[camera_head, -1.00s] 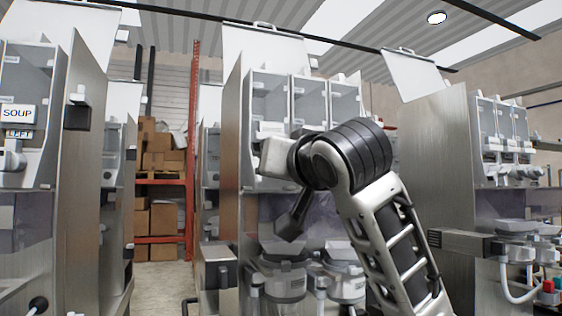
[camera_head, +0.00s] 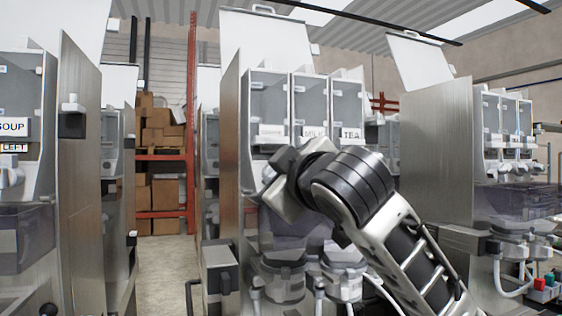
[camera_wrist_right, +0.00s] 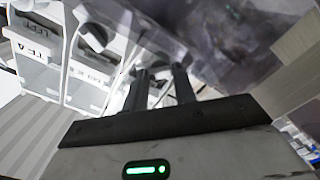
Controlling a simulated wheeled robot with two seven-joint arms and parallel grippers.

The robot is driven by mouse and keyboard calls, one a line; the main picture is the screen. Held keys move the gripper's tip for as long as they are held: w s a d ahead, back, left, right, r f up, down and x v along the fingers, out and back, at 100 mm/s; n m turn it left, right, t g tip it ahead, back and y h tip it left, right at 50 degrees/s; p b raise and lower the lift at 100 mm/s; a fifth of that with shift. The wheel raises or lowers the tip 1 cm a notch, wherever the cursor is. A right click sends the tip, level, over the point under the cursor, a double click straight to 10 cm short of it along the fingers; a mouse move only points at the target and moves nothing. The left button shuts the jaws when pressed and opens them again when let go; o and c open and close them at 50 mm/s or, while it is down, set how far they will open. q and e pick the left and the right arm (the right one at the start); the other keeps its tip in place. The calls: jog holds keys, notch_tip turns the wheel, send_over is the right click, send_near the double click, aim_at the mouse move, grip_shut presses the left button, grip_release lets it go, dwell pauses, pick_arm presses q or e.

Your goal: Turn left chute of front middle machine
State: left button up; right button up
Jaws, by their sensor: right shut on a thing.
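The front middle machine (camera_head: 231,150) stands at centre in the head view, with three clear hoppers labelled along their bottoms; MILK and TEA read clearly. My right gripper (camera_head: 275,195) is in front of its left side, below the leftmost label, and hides the left chute there. In the right wrist view, the two dark fingers (camera_wrist_right: 160,85) reach up towards the machine front and are shut on a pale part between them, seemingly the left chute (camera_wrist_right: 152,92), mostly hidden. My left gripper is not in view.
Another machine with a SOUP label (camera_head: 14,127) stands at left, and a third (camera_head: 500,125) at right. A red rack with cardboard boxes (camera_head: 160,130) stands behind the gap. White cups or fittings (camera_head: 283,275) sit below the middle machine's hoppers. Floor (camera_head: 165,280) is clear between machines.

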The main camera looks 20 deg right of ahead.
pick_arm(q)
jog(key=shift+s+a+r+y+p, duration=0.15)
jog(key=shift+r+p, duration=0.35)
jog(key=shift+p, duration=0.6)
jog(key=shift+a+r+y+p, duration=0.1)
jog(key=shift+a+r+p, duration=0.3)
jog(key=shift+p, duration=0.65)
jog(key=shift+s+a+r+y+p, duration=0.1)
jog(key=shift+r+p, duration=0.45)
jog(key=shift+p, duration=0.55)
pick_arm(e)
jog(key=shift+n, duration=4.3)
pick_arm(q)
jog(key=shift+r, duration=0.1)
pick_arm(e)
jog(key=o, duration=1)
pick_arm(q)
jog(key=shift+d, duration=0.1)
pick_arm(e)
jog(key=shift+s+a+f, duration=0.1)
